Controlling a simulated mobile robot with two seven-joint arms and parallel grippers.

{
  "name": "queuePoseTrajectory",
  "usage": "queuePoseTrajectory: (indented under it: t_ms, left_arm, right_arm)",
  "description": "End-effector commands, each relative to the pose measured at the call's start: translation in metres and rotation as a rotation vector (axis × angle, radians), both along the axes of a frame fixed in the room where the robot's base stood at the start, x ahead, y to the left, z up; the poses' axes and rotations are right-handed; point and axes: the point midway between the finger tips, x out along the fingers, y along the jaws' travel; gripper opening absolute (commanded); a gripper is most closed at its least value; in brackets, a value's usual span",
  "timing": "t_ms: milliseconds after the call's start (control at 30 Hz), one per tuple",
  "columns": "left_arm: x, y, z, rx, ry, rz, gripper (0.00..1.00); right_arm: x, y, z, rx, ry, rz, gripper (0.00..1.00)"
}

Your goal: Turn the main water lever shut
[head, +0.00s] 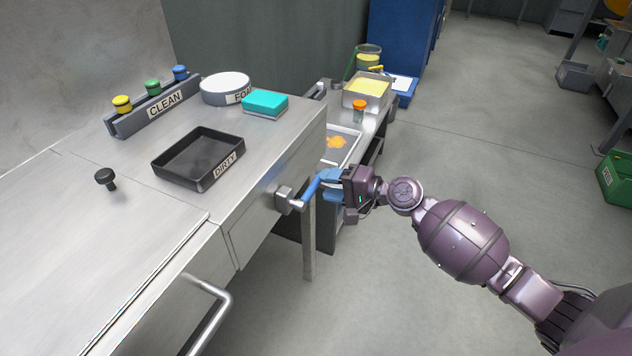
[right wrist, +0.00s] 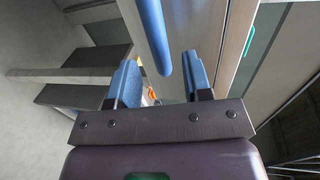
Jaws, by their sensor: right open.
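The water lever has a blue handle (head: 310,189) on a grey valve body (head: 287,199), fixed to the side of the steel counter. The handle slants up and to the right from the valve. My right gripper (head: 328,185) is at the handle's free end, with its blue fingers open. My left gripper is not in view.
On the steel counter are a black DIRTY tray (head: 165,172), a white round tub (head: 225,86), a teal sponge (head: 265,102) and a CLEAN rack (head: 150,110). A lower table (head: 372,128) stands behind the gripper. A curved steel handle (head: 222,305) juts out at the front.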

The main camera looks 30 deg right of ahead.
Motion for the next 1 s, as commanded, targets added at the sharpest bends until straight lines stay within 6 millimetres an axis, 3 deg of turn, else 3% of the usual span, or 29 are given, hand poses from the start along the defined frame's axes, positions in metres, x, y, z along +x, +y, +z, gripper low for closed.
queuePoseTrajectory:
  t_ms: [333, 1000]
  left_arm:
    - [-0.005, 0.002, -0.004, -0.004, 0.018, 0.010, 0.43]
    - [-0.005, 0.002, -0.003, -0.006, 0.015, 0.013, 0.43]
  right_arm:
    - [-0.036, -0.028, 0.009, 0.000, 0.000, 0.000, 0.45]
    - [-0.041, -0.032, 0.010, 0.001, 0.001, 0.001, 0.45]
